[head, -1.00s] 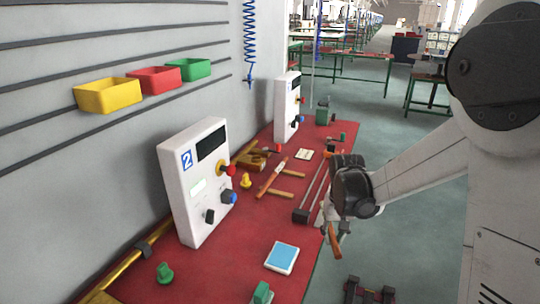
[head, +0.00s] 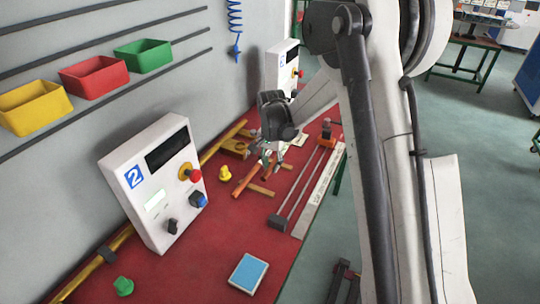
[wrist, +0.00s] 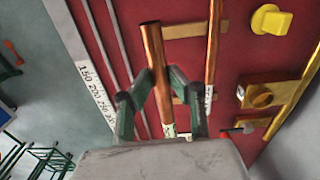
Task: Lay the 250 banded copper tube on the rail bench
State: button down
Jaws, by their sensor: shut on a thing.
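My gripper (head: 268,164) is over the red bench by the wooden rails. In the wrist view my gripper (wrist: 158,85) is shut on a copper tube (wrist: 155,55) with a white band (wrist: 168,130) near its lower end; the band's number is not readable. A second copper tube (wrist: 213,45), also with a white band, lies across the wooden rails (wrist: 184,32) to the right of the held one. The held tube looks nearer the camera and roughly parallel to it, over the rails' left ends. In the head view the held tube is mostly hidden; the lying tube (head: 246,180) shows.
A twin-rod fixture with a black end block (head: 278,221) and a marked scale (head: 318,190) runs along the bench's right edge. A yellow knob (head: 224,173), a wooden block (head: 235,148) and white control boxes (head: 158,185) stand left. A blue pad (head: 248,272) lies in front.

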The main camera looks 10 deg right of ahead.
jog(key=shift+w+a, duration=0.1)
jog(key=shift+f+b, duration=0.1)
jog(key=shift+b, duration=0.45)
jog(key=b, duration=0.5)
send_over(270, 189)
jog(key=shift+f, duration=2.9)
jog(key=shift+b, duration=0.35)
jog(key=shift+f, duration=0.2)
jog(key=shift+f+b, duration=0.35)
jog(key=shift+b, duration=0.2)
jog(key=shift+f+b, duration=0.9)
jog(key=shift+f, duration=0.05)
jog(key=c, duration=1.6)
grip_release()
